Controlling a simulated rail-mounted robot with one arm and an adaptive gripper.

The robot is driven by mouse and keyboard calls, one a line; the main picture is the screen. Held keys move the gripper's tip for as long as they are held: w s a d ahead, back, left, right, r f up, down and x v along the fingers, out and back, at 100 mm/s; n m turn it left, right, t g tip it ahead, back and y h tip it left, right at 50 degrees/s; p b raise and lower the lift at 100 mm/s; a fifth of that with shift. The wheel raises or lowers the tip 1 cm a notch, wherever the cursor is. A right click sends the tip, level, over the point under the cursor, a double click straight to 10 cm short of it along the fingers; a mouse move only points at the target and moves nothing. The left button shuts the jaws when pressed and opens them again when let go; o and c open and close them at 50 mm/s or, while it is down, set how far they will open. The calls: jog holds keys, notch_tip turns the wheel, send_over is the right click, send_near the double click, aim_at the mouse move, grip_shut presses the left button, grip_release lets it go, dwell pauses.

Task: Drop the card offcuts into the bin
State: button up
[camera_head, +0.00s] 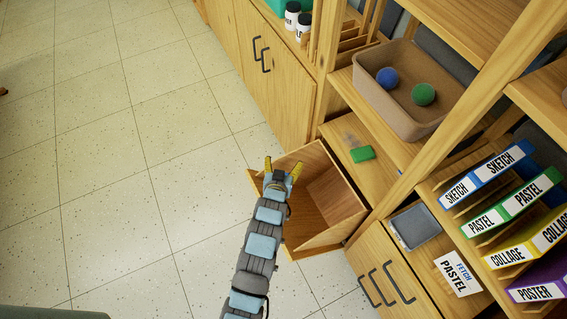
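My gripper (283,168) is open, its two yellow fingertips apart. It is over the left side of an open wooden drawer or box (335,190) that juts out from the cabinet. I see nothing between the fingers. The visible inside of the drawer looks bare; my arm and gripper hide part of it. I cannot make out any card offcuts. No separate bin is in view, and I cannot tell whether this wooden box is the bin.
A green block (362,153) lies on a shelf beside the drawer. A brown tray (400,117) above holds a blue ball and a green ball.

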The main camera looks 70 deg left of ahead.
jog(key=v, duration=1.2)
dwell(0.4)
dwell(1.0)
